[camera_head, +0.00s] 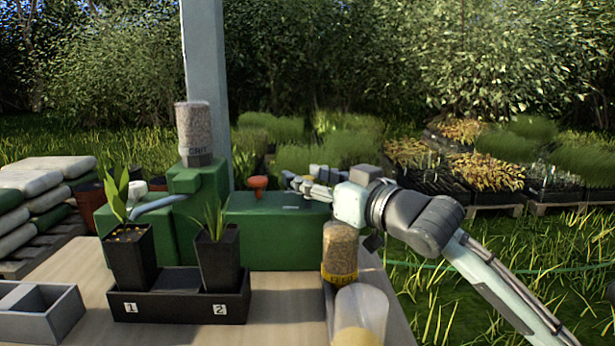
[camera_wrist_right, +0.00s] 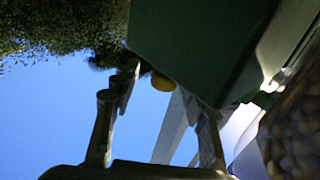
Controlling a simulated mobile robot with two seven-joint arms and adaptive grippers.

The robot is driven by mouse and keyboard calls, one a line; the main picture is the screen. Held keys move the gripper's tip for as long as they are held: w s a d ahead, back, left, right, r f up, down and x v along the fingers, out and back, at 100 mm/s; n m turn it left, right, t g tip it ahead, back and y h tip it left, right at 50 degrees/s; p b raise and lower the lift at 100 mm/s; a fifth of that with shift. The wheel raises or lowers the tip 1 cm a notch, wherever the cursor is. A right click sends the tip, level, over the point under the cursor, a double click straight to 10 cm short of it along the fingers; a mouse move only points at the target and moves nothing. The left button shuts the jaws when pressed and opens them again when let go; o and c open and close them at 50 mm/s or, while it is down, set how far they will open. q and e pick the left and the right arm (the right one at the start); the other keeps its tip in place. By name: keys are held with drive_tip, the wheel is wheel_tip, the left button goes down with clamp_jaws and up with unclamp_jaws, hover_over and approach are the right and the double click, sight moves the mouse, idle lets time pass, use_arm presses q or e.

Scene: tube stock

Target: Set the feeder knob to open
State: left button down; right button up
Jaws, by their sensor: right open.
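The green feeder (camera_head: 185,215) stands at the back of the table with a clear hopper labelled GRIT (camera_head: 193,130) on top. An orange-red knob (camera_head: 258,187) stands up from its lower right part. I cannot read which setting the knob is on. My right gripper (camera_head: 291,182) is open, just right of the knob and apart from it. In the right wrist view the two fingers (camera_wrist_right: 165,95) are spread with sky between them, beside a dark green block (camera_wrist_right: 200,45). A small orange-yellow round part (camera_wrist_right: 162,82) shows between them; I cannot tell if it is the knob. My left gripper is not in view.
A black tray (camera_head: 180,307) marked 1 and 2 holds two potted plants in front of the feeder. A grain-filled jar (camera_head: 340,247) and a clear cup (camera_head: 361,312) stand below my right arm. A grey divided box (camera_head: 60,318) is at the left.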

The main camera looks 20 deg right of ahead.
drive_tip(key=v, duration=0.7)
drive_tip(key=shift+s, duration=0.1)
idle(0.4)
